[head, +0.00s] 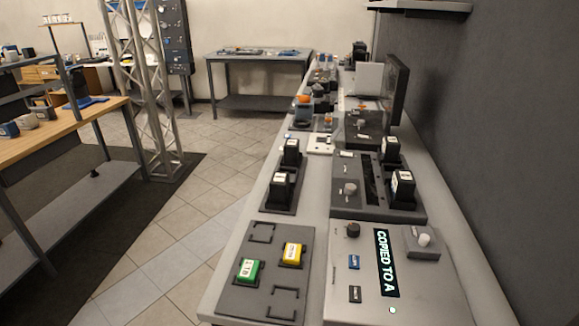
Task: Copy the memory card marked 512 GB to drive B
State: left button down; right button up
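A grey copying console (337,313) stands at the near end of the long bench. Its dark display (384,262) reads "COPIED TO A" in sideways letters. Left of the display are a black knob (352,231), a blue button (355,262) and a dark button (355,293). A grey pad (238,298) left of the console holds a yellow labelled block (292,253) and a green labelled block (249,270). Black blocks with white labels stand behind, in a dark tray (268,207) and a dark unit (345,208). The labels are too small to read surely. Neither gripper shows.
A grey box with a white knob (424,240) sits at the console's right. The bench (222,262) runs back along a dark wall, with small equipment and a dark upright panel (398,88) farther off. A truss tower (150,110) and wooden workbench (70,133) stand left of open tiled floor.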

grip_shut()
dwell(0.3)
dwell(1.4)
